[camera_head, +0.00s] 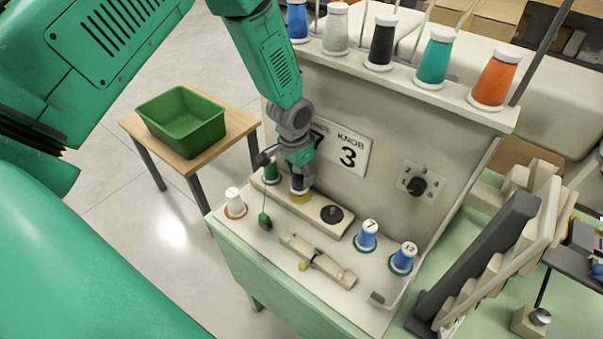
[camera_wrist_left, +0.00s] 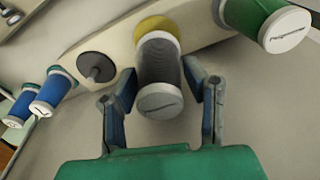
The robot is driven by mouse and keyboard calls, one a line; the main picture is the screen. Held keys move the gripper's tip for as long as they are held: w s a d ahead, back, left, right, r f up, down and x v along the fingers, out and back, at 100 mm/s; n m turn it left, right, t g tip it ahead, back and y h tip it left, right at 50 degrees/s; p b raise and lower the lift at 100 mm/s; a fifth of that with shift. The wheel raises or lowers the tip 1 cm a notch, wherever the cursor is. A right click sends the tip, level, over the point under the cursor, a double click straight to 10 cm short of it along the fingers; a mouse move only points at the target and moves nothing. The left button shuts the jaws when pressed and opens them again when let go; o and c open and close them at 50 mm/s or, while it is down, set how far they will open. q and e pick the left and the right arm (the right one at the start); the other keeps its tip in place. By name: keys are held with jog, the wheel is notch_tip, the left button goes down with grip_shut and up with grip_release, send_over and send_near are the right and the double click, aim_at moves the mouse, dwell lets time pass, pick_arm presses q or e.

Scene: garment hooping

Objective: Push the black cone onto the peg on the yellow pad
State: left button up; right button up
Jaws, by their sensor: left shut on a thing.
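The black cone (camera_wrist_left: 160,65) stands on the yellow pad (camera_wrist_left: 158,23), its pale end cap toward the wrist camera. The pad's peg is hidden by the cone. In the head view the cone (camera_head: 299,184) is partly covered by my left gripper (camera_head: 299,172), and a strip of the yellow pad (camera_head: 301,197) shows below it. My left gripper (camera_wrist_left: 162,84) is shut on the cone, with one finger on each side of it. Whether the cone is fully seated cannot be told. My right gripper is not in view.
A green cone (camera_head: 271,171) stands close to the left, and a bare dark pad with a peg (camera_head: 332,214) to the right. A white cone (camera_head: 234,203) and blue cones (camera_head: 367,236) stand nearby. A panel with a knob (camera_head: 417,185) rises behind.

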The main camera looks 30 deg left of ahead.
pick_arm(q)
jog(key=shift+a+f, duration=0.3)
jog(key=shift+d+r, duration=0.1)
jog(key=shift+r, duration=0.2)
jog(key=shift+d+p, duration=0.15)
jog(key=shift+p, duration=0.15)
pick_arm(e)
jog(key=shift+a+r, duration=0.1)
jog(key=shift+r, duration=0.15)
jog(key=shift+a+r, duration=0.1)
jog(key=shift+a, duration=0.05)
pick_arm(q)
jog(key=shift+d, duration=0.15)
jog(key=shift+p, duration=0.4)
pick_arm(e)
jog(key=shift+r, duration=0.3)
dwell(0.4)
pick_arm(q)
jog(key=shift+f+b, duration=0.8)
jog(key=shift+f, duration=0.5)
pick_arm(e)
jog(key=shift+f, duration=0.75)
pick_arm(q)
jog(key=o, duration=1.3)
